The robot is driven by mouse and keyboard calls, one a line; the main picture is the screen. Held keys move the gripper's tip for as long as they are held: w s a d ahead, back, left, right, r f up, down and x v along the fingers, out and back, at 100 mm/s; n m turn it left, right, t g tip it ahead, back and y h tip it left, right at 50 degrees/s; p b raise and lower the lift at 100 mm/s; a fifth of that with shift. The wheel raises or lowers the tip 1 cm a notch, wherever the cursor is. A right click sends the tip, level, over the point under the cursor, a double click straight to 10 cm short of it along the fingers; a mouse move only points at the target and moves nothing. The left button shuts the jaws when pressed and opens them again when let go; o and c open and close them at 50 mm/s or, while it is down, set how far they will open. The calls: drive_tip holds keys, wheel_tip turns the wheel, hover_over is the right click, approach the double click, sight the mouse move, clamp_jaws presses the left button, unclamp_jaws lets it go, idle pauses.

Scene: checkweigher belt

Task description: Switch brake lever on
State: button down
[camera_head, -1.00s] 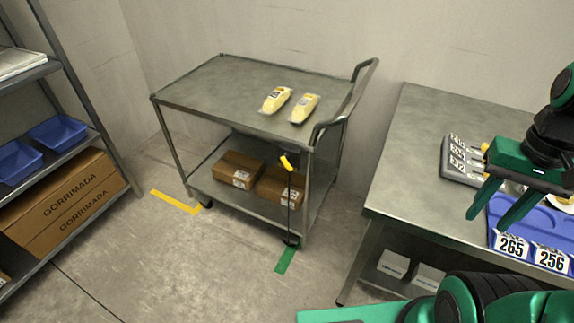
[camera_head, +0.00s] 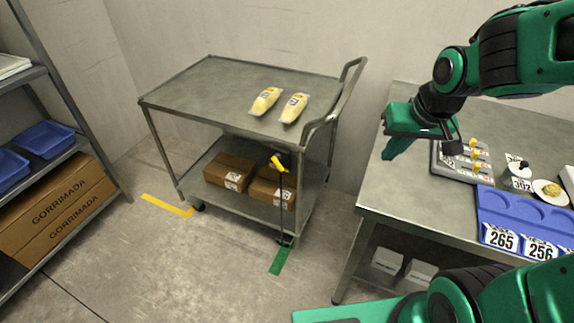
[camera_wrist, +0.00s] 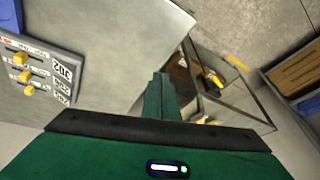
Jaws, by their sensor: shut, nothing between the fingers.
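The brake lever, with a yellow handle (camera_head: 275,164), is on the near right leg of the metal cart (camera_head: 215,95). A thin dark rod runs down from it toward the wheel above a green floor mark. In the wrist view the yellow handle (camera_wrist: 212,80) shows beyond my fingers. My gripper (camera_head: 390,153) is shut and empty above the left edge of the steel table, to the right of the lever and well apart from it. In the wrist view its closed fingers (camera_wrist: 161,84) point toward the cart.
Two yellow packs (camera_head: 265,101) lie on the cart top and two cardboard boxes (camera_head: 228,172) on its lower shelf. The steel table (camera_head: 385,188) carries a blue tray (camera_head: 515,215) and a grey block with yellow knobs. A shelf rack (camera_head: 85,140) stands left. The floor before the cart is clear.

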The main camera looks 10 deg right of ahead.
drive_tip(key=w+a+f+m+t+y, duration=0.1)
drive_tip(key=w+a+f+m+y, duration=0.4)
drive_tip(key=w+a+f, duration=0.6)
drive_tip(key=shift+w+a+m+y, duration=0.3)
drive_tip(key=shift+w+a+m, duration=0.15)
drive_tip(key=shift+a+m, duration=0.95)
drive_tip(key=shift+a, duration=0.25)
approach(282, 167)
drive_tip(key=shift+n, duration=0.3)
drive_tip(key=x, duration=0.5)
drive_tip(key=shift+s+f, duration=0.15)
drive_tip(key=shift+f, duration=0.05)
drive_tip(key=shift+w+a+f, duration=0.35)
drive_tip(key=shift+w, duration=0.05)
drive_tip(key=shift+a+t, duration=0.1)
drive_tip(key=shift+t, duration=0.2)
